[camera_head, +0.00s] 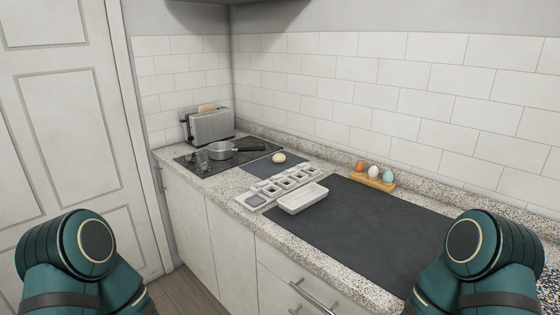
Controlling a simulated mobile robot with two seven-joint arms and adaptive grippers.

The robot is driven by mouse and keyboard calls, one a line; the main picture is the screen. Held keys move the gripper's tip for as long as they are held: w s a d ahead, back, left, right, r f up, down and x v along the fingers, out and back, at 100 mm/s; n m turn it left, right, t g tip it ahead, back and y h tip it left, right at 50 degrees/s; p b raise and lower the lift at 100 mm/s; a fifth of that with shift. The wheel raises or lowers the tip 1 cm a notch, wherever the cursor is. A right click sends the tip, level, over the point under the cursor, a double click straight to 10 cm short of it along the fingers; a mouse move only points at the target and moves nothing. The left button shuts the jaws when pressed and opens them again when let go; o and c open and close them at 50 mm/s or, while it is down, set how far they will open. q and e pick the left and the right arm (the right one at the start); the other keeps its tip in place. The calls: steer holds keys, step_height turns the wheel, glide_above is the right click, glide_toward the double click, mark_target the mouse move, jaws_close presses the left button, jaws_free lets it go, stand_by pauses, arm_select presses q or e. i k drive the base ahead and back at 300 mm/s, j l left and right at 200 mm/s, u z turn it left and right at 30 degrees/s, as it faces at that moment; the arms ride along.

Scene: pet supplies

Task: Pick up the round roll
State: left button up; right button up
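A small round pale tan roll (278,157) sits on a dark mat on the counter, right of the stove and behind the white compartment tray. Nothing touches it. My two arms show only as teal links at the lower left and lower right corners. Neither gripper is in the picture, so I cannot see whether they hold anything.
A pan (223,151) sits on the cooktop (190,160), with a toaster (210,126) behind. A compartment tray (252,200) and a white dish (303,199) stand before the roll. An egg holder (372,182) with eggs stands right. The large dark mat (365,231) is mostly clear.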

mark_target(279, 158)
steer(key=j+z, duration=0.15)
steer(key=z, duration=0.9)
steer(key=j+z, duration=0.4)
steer(key=k+j+z, duration=0.1)
steer(key=j+z, duration=0.35)
steer(key=k+j+z, duration=0.15)
steer(key=j, duration=0.15)
steer(key=k+j+z, duration=0.15)
steer(key=j, duration=0.2)
steer(key=j+z, duration=0.15)
steer(key=j, duration=0.15)
steer(key=k+j+z, duration=0.1)
steer(key=k+j, duration=0.2)
steer(key=k+j+z, duration=0.1)
steer(key=k+j, duration=0.15)
steer(key=j, duration=0.25)
